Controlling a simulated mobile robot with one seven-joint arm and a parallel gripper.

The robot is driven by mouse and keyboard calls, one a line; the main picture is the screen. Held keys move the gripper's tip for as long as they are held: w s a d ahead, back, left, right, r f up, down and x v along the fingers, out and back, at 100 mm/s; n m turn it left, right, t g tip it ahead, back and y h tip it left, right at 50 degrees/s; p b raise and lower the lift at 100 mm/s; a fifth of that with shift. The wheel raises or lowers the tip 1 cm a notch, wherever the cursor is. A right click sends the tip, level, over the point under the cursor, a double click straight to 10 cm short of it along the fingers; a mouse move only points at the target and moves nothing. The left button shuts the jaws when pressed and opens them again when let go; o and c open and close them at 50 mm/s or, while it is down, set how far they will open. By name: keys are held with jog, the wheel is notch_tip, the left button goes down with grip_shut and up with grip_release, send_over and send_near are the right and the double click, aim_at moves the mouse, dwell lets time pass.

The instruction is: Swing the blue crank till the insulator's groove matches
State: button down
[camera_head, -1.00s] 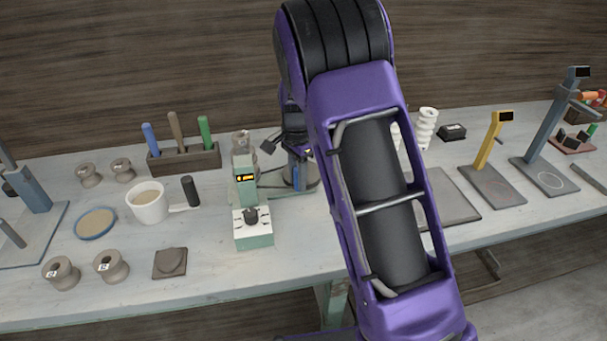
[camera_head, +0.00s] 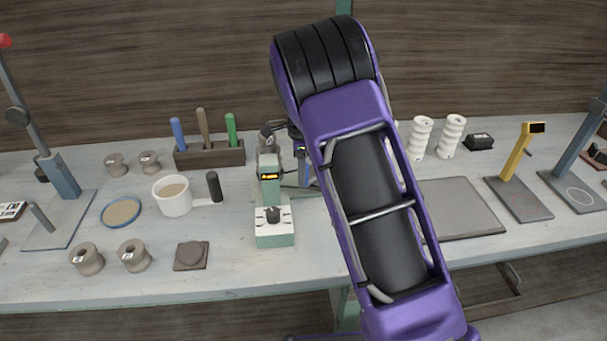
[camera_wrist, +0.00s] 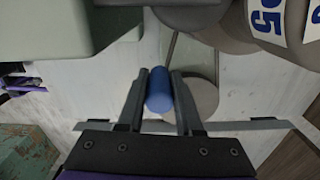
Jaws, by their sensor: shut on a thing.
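The blue crank handle (camera_wrist: 159,90) stands between the two fingers of my gripper (camera_wrist: 160,76) in the wrist view, and the gripper is shut on it. A pale grey crank arm (camera_wrist: 190,62) and round plate show just beyond the handle. The insulator (camera_wrist: 236,22), grey-brown with a white label bearing blue digits, is partly in view at the top right. Its groove cannot be made out. In the head view the green machine (camera_head: 268,172) has a small lit display, too small to read. The insulator (camera_head: 267,138) shows partly behind it; my arm hides most of the gripper area.
A control box (camera_head: 274,234) with a black knob stands in front of the machine. A mug (camera_head: 173,202), a tool rack (camera_head: 210,156) and several spool-shaped insulators (camera_head: 86,260) lie to the left. White ribbed insulators (camera_head: 420,140) and a yellow stand (camera_head: 517,160) are at right.

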jog(key=shift+w+d+r, duration=0.15)
jog(key=shift+w+d, duration=0.15)
jog(key=shift+d, duration=0.05)
jog(key=c, duration=0.7)
grip_release()
jog(key=shift+d, duration=0.15)
jog(key=shift+o, duration=0.6)
jog(key=shift+a, duration=0.2)
notch_tip(320, 180, up, 17)
jog(key=shift+s+r, duration=0.1)
